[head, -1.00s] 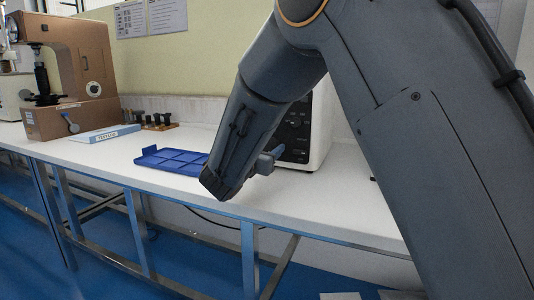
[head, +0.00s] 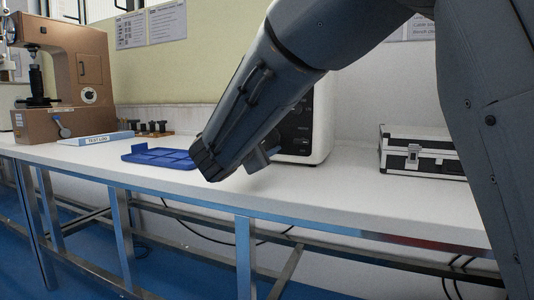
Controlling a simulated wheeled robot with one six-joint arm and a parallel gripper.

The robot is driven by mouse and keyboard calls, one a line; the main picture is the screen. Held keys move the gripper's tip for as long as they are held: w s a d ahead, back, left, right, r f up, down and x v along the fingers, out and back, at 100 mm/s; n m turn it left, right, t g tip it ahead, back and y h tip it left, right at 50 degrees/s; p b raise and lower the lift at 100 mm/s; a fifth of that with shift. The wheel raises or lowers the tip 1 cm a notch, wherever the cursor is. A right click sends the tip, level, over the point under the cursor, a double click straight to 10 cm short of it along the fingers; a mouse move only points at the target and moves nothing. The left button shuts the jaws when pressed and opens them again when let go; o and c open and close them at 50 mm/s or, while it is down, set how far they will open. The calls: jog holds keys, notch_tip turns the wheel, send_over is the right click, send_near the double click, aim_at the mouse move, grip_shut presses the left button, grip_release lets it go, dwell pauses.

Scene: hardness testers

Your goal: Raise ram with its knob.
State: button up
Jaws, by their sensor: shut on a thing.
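My gripper (head: 262,157) shows only in part as a small grey piece past the end of my forearm. It is shut, at the front of a white tester with a black control panel (head: 294,130). My forearm hides most of this machine, including its ram. The knob in the jaws is also hidden, so I cannot see how it sits in them or how high the ram is.
A blue compartment tray (head: 150,155) lies left of my forearm. Farther left are a blue-edged box (head: 97,138), small dark pieces on a wooden stand (head: 152,128) and a brown tester (head: 85,70). A silver-edged case (head: 420,152) stands right. The front bench edge is clear.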

jog(key=m+b, duration=0.2)
jog(key=b, duration=0.1)
jog(key=m+b, duration=0.2)
jog(key=b, duration=0.1)
jog(key=shift+w+f, duration=0.1)
jog(key=shift+f, duration=0.2)
jog(key=m+b, duration=0.2)
jog(key=b, duration=0.1)
jog(key=shift+r+m+b, duration=0.15)
jog(key=shift+m+b, duration=0.15)
jog(key=o, duration=1.1)
jog(key=shift+c, duration=0.2)
jog(key=shift+p+v, duration=1.35)
jog(key=shift+v, duration=2.6)
jog(key=shift+r, duration=0.15)
